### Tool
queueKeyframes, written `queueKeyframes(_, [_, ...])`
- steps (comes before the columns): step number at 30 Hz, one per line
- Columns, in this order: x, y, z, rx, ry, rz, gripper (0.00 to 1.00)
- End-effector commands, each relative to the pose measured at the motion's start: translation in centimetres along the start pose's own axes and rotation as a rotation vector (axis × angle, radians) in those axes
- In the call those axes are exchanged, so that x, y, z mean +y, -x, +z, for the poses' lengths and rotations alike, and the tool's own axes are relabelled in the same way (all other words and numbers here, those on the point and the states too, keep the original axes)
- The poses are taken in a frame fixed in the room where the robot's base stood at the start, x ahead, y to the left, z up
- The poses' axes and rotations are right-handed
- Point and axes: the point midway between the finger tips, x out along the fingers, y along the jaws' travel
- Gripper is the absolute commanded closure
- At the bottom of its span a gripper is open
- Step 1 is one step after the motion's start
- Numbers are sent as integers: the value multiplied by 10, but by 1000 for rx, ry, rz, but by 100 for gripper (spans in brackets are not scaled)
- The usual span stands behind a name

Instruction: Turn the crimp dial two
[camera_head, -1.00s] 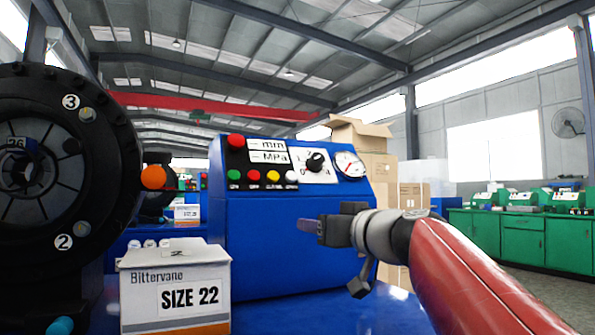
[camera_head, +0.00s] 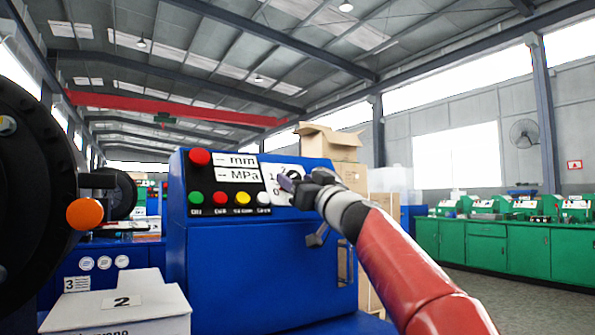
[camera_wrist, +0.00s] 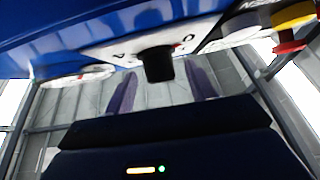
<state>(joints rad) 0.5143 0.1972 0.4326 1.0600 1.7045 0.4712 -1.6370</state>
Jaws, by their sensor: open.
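The crimp dial is a black knob (camera_wrist: 158,64) on a white plate with printed numbers, on the sloped panel of a blue machine (camera_head: 250,265). In the head view, the knob (camera_head: 295,173) is partly covered by my gripper (camera_head: 287,183), and the marks 0, 1 and 2 show beside it. In the wrist view, my gripper (camera_wrist: 162,82) is open, with one purple finger on each side of the knob in the picture. Its fingertips are close to the knob, but I cannot tell whether they reach around it. No contact shows. The knob's pointer is not readable.
A red button (camera_head: 200,157) and a row of coloured buttons sit left of the dial. The gauge (camera_head: 340,185) is mostly hidden by my arm. A white box (camera_head: 122,305) and a black round crimper head (camera_head: 35,190) stand at left.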

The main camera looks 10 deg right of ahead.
Motion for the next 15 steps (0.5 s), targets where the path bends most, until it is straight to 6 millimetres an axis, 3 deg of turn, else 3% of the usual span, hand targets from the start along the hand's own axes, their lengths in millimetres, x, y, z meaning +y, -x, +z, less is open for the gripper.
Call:
queueKeyframes(10, [0,-5,1,0,1,0,45])
queueKeyframes(15, [0,-4,1,0,1,0,67])
